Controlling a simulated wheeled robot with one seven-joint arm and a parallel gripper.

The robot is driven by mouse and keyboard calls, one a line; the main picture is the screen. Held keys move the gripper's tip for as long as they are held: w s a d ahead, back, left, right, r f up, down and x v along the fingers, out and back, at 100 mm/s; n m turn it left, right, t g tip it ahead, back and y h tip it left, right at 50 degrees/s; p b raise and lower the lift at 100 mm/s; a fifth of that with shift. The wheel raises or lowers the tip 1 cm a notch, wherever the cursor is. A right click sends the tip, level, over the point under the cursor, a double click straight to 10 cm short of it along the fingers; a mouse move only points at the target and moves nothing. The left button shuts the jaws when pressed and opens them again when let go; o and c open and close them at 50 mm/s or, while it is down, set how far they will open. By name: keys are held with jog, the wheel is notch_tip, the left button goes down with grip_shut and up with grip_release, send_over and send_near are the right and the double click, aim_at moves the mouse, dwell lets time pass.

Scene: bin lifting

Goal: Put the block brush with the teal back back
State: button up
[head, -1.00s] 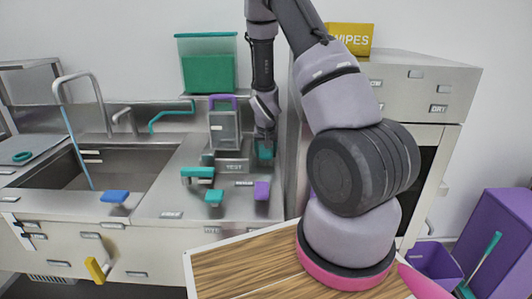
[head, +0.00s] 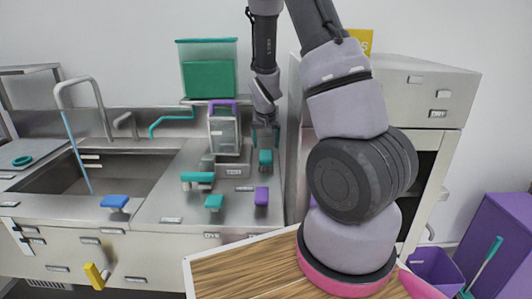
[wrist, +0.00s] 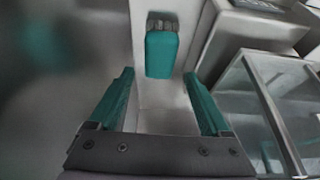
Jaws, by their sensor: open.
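The block brush with the teal back (head: 265,157) sits at the right rear of the steel counter, by the side of the tall steel cabinet. In the wrist view the teal block (wrist: 161,54) has dark bristles at its far end and lies just beyond my fingertips, roughly centred between them. My gripper (head: 264,146) is above the brush in the head view. In the wrist view my gripper (wrist: 159,76) is open, its teal fingers spread wide with nothing held between them.
A wider teal-topped brush (head: 198,178), a small teal one (head: 214,202) and a purple one (head: 261,196) are on the counter nearby. A purple-topped clear container (head: 224,130) stands left of my gripper. The sink (head: 120,170) is further left. The steel cabinet (head: 400,85) is close on the right.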

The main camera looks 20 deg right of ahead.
jog(key=v, duration=0.3)
jog(key=shift+r, duration=0.15)
jog(key=s+a+r+y, duration=0.1)
jog(key=s+r, duration=0.2)
jog(key=r, duration=0.3)
jog(key=s+a+r+t+y, duration=0.1)
jog(key=s+a+r, duration=0.15)
jog(key=r, duration=0.35)
jog(key=s+a+r+y, duration=0.1)
jog(key=s+r, duration=0.3)
jog(key=r, duration=0.3)
jog(key=s+a+r+t, duration=0.2)
jog(key=s+r, duration=0.6)
jog(key=s, duration=0.6)
jog(key=shift+a+r+n+y, duration=0.3)
jog(key=shift+a+r+y, duration=0.1)
jog(key=shift+a, duration=0.15)
jog(key=shift+a, duration=0.15)
